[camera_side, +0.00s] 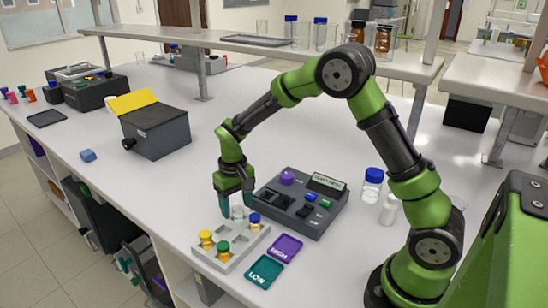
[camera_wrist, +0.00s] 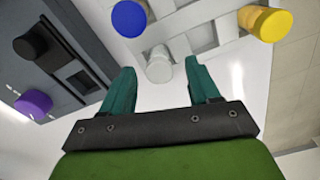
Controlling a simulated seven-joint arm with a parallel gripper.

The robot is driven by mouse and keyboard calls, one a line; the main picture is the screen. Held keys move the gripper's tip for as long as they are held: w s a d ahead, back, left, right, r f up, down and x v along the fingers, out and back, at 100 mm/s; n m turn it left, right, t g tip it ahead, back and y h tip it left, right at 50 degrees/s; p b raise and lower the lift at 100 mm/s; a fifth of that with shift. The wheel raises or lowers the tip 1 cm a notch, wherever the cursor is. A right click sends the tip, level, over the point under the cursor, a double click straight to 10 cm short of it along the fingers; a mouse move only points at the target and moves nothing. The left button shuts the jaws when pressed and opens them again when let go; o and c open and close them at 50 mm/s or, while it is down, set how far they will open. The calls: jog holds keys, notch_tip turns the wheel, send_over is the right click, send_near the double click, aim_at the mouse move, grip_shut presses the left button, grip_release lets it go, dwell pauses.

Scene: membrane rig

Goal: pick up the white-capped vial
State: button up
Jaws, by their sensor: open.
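The white-capped vial (camera_side: 237,213) stands in the grey rack (camera_side: 228,265), in a rear slot. In the wrist view its white cap (camera_wrist: 159,66) shows between the tips of my two fingers, nearly centred. My gripper (camera_side: 234,197) is open and points down over it; its teal fingers (camera_wrist: 160,75) lie either side of the cap in the picture, with space on both sides. I cannot tell how far down the fingers reach around it. The lower vial body is hidden.
A grey control box (camera_side: 301,203) stands just right of my gripper. Teal LOW (camera_side: 264,271) and purple HIGH (camera_side: 286,248) plates lie beside the rack.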

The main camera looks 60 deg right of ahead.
jog(key=shift+f, duration=0.8)
jog(key=c, duration=1.1)
jog(key=shift+r, duration=0.15)
